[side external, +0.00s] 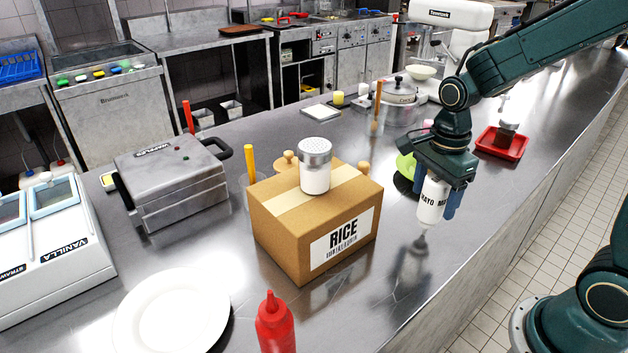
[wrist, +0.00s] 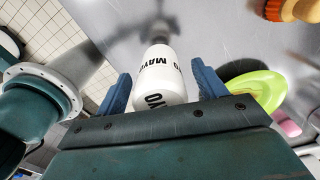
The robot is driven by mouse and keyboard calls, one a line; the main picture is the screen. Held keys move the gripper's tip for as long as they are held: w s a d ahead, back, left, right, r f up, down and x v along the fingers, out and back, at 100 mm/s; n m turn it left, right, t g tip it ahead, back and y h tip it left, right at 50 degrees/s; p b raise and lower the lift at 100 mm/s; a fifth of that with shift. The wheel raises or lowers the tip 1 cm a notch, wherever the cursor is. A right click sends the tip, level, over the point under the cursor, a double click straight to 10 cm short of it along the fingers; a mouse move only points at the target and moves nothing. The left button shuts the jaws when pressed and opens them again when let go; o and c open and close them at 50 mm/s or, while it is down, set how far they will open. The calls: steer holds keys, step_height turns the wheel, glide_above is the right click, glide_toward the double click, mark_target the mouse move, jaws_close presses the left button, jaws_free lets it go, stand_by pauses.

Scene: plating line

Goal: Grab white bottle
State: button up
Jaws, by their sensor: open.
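The white bottle (side external: 433,199) with black MAYO lettering is between the blue fingers of my gripper (side external: 436,204), under the green wrist. In the wrist view, the bottle (wrist: 160,82) fills the middle of the space inside my open gripper (wrist: 162,85), with a finger on each side. A gap shows between the bottle and the left finger; the right finger is close to it. A dark narrow shape shows below the bottle; I cannot tell how much of it is nozzle or reflection. The bottle's upper end is hidden by my gripper.
A cardboard RICE box (side external: 316,222) with a shaker (side external: 315,168) on top stands left of my gripper. A lime green dish (side external: 405,166) is close behind it, also in the wrist view (wrist: 258,88). A red tray (side external: 500,143) lies to the right. Bare counter lies in front.

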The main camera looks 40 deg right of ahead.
steer(key=shift+c, duration=0.2)
steer(key=c, duration=0.8)
steer(key=shift+o, duration=0.2)
steer(key=shift+r, duration=0.1)
step_height(320, 180, up, 20)
stand_by(0.7)
